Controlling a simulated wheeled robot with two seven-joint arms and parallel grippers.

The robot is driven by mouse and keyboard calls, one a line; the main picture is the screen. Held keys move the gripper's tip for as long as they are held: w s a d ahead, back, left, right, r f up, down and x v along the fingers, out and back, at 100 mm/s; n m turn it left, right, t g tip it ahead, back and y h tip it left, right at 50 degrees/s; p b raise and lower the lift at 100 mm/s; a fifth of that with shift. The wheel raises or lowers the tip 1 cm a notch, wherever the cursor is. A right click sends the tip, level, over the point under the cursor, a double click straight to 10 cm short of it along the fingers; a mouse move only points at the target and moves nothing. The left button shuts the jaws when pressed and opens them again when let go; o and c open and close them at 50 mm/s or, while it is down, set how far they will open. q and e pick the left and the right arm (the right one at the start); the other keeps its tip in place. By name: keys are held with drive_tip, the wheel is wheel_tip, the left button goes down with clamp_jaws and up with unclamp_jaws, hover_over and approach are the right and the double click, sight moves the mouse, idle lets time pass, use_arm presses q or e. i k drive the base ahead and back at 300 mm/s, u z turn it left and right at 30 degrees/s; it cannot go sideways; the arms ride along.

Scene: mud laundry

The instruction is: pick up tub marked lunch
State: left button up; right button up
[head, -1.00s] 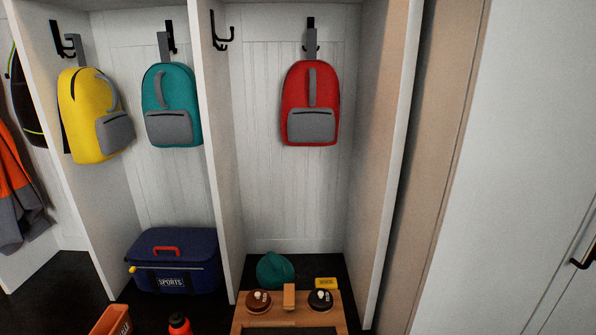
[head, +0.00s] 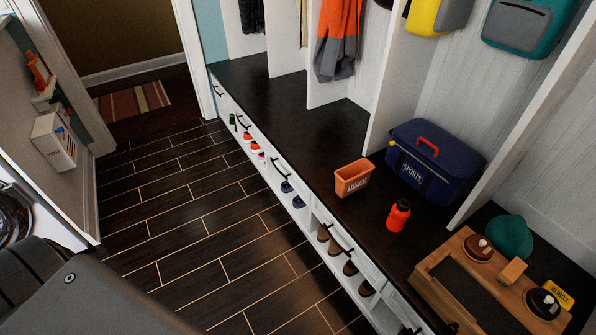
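An orange tub (head: 353,178) stands upright and open-topped on the dark bench top, close to its front edge. It has small lettering on its front, too small for me to read for certain, so I cannot tell if it says lunch. A navy bag marked SPORTS (head: 432,160) with a red handle stands behind it to the right. Neither of my grippers shows in the head view.
An orange bottle (head: 397,215) stands right of the tub. A wooden tray (head: 437,262) with brushes and a teal cap (head: 510,237) lies farther right. Shoes (head: 287,187) sit in cubbies below the bench. The bench (head: 300,120) left of the tub and the floor (head: 200,230) are clear.

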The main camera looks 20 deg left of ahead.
sight(353, 179)
drive_tip(key=u, duration=1)
drive_tip(key=i, duration=0.9)
drive_tip(key=z, duration=2.15)
